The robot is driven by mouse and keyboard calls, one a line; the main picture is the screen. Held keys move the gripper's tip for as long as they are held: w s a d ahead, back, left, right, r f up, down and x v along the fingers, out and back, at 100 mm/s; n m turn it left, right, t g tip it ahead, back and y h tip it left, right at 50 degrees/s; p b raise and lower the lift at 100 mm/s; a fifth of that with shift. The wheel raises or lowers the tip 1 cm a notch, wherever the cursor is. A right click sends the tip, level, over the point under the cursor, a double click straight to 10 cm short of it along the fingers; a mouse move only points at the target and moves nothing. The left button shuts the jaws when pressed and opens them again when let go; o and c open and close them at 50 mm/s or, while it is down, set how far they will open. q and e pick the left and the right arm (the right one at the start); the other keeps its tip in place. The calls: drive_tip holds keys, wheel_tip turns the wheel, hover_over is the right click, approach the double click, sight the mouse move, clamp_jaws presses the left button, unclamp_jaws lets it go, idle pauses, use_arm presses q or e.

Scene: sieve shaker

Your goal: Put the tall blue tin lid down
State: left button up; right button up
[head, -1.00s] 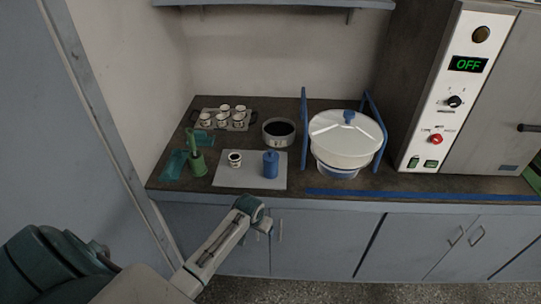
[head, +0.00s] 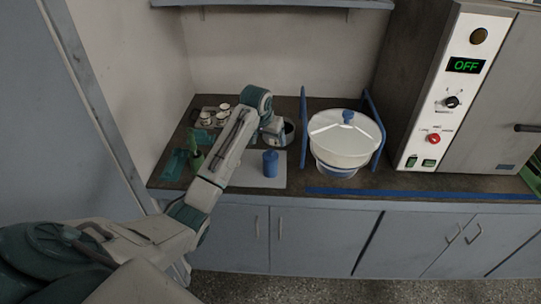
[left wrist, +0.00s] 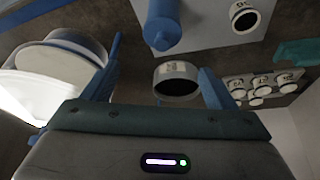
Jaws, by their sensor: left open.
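The tall blue tin (head: 270,163) stands upright on the pale grey mat (head: 276,183). Its blue lid, with a small knob, appears to be on top of it. In the left wrist view the blue tin (left wrist: 165,18) is at the top, its knob end toward me. My left gripper (head: 274,131) is open and empty. It is behind and above the tin, near the round grey bowl (head: 289,133). In the left wrist view the bowl (left wrist: 177,70) shows between the open fingers (left wrist: 161,62). My right gripper is not in view.
A white lidded sieve pan (head: 345,145) stands between blue posts on the right. Several small cups (head: 221,112) stand on a rack at the back left. A small white cup (left wrist: 244,16) is on the mat beside the tin.

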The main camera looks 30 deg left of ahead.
sight(270, 151)
use_arm(q)
drive_tip(key=x, duration=0.3)
drive_tip(key=shift+f+p, duration=0.2)
drive_tip(key=shift+p, duration=0.1)
drive_tip(key=shift+w+f+p, duration=0.1)
drive_tip(key=shift+f+p, duration=0.4)
drive_tip(key=shift+f, duration=0.15)
drive_tip(key=x, duration=0.1)
drive_tip(key=p+x, duration=0.1)
drive_tip(key=x, duration=0.1)
drive_tip(key=shift+a+f, duration=0.1)
drive_tip(key=shift+f, duration=0.55)
drive_tip(key=shift+c, duration=0.2)
drive_tip(key=c, duration=1)
drive_tip(key=shift+c, duration=0.5)
drive_tip(key=shift+r, duration=0.1)
